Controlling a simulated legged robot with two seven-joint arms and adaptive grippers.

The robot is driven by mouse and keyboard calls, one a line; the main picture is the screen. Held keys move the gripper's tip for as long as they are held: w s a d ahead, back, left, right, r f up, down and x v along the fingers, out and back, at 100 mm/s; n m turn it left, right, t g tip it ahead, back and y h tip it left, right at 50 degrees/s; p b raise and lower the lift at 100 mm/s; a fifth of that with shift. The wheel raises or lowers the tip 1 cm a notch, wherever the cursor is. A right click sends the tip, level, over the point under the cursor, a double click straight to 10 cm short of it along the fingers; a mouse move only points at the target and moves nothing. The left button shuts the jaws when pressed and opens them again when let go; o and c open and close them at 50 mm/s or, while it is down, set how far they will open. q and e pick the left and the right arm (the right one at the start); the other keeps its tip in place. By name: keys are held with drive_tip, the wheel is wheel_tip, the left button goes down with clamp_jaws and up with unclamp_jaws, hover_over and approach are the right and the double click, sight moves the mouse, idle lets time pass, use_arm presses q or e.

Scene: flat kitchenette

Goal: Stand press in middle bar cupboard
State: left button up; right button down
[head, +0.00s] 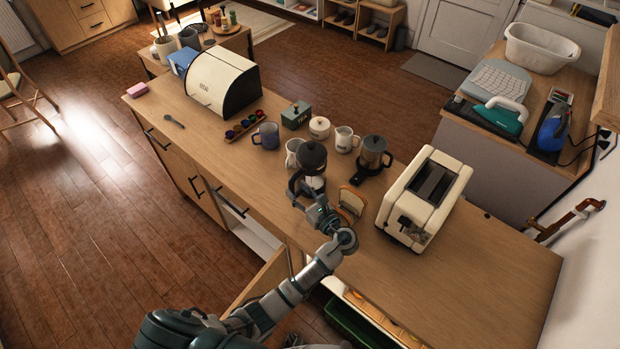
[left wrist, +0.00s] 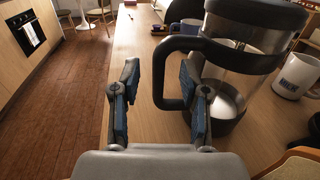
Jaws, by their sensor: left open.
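The press (head: 313,156), a clear glass jug with a black lid and black handle, stands upright on the wooden counter. In the left wrist view the press (left wrist: 240,65) fills the upper right. My left gripper (head: 303,190) is at the press's handle. In the left wrist view my left gripper (left wrist: 158,95) is open, with the handle's upright part between its fingers and no clear grip on it. Below the counter front, a cupboard door (head: 264,278) stands open beside a pale cupboard interior (head: 256,236), partly hidden by the door and my arm. My right gripper is not in view.
A white mug (head: 344,139), a dark glass pot (head: 373,155), a toast rack (head: 351,201) and a cream toaster (head: 424,196) stand close to the press. A blue mug (head: 267,135) and green tin (head: 296,116) are behind it. The counter's right end is clear.

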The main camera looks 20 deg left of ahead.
use_arm(q)
drive_tip(key=shift+x, duration=1.35)
drive_tip(key=shift+a, duration=0.1)
clamp_jaws()
drive_tip(key=shift+d+r, duration=0.2)
